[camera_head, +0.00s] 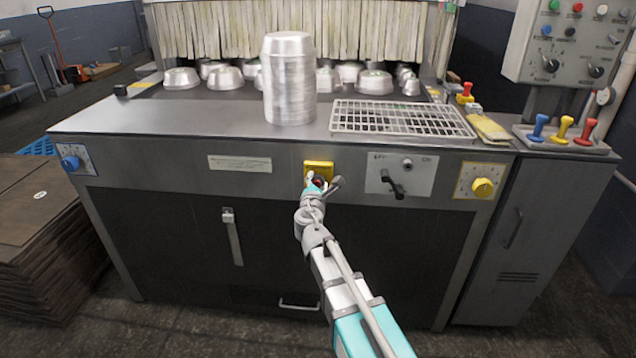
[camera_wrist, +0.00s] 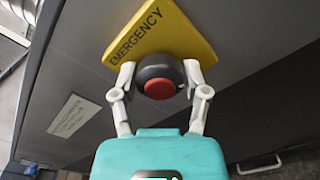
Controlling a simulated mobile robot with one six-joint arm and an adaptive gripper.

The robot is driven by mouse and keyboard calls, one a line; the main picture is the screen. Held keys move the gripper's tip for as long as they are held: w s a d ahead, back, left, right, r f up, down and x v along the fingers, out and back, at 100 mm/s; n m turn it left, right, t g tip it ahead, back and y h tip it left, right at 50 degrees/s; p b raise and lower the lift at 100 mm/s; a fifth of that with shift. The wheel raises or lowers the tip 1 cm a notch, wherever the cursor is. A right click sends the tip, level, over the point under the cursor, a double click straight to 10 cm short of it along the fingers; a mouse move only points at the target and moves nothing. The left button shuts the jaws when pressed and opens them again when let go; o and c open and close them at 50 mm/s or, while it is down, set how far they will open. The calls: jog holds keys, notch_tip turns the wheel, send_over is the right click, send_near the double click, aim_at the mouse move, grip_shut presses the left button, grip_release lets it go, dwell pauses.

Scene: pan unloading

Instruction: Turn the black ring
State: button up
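The black ring (camera_wrist: 160,70) surrounds a red button (camera_wrist: 159,88) on a yellow plate marked EMERGENCY (camera_wrist: 150,35). In the head view the yellow plate (camera_head: 318,168) sits on the front panel of the machine, and the ring is mostly hidden behind my gripper (camera_head: 316,186). In the wrist view the two grey fingers of my gripper (camera_wrist: 159,76) stand one on each side of the ring, their tips against its sides. The red button lies between them. The plate looks tilted in the wrist view.
A black lever (camera_head: 393,184) on a pale plate is right of the gripper, with a yellow knob (camera_head: 483,187) farther right. A blue knob (camera_head: 71,163) is at the far left. A stack of pans (camera_head: 289,80) and a wire rack (camera_head: 400,118) stand on the worktop above.

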jog(key=o, duration=0.4)
jog(key=shift+c, duration=0.2)
jog(key=shift+s, duration=0.15)
jog(key=s, duration=1.1)
jog(key=shift+s+a, duration=0.2)
jog(key=shift+s, duration=0.15)
